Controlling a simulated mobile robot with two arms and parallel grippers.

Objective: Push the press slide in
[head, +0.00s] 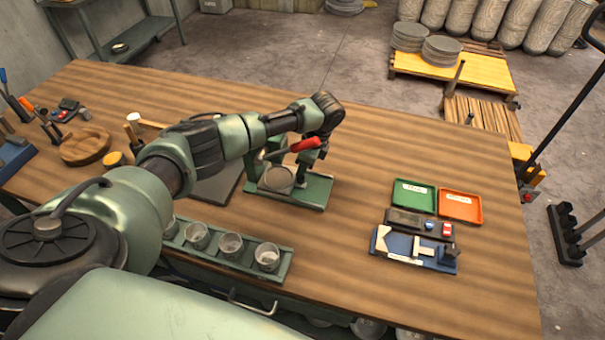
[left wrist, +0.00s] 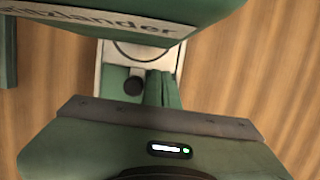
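The green press (head: 312,192) stands on the wooden bench, with a red-gripped lever (head: 305,145) and a round grey plate at its front. My right gripper is out of view.
A green rack with several cups (head: 230,245) lies in front of the press. Green (head: 414,196) and orange (head: 460,206) trays and a blue fixture (head: 415,252) lie to the right. Bare bench lies between them and the press.

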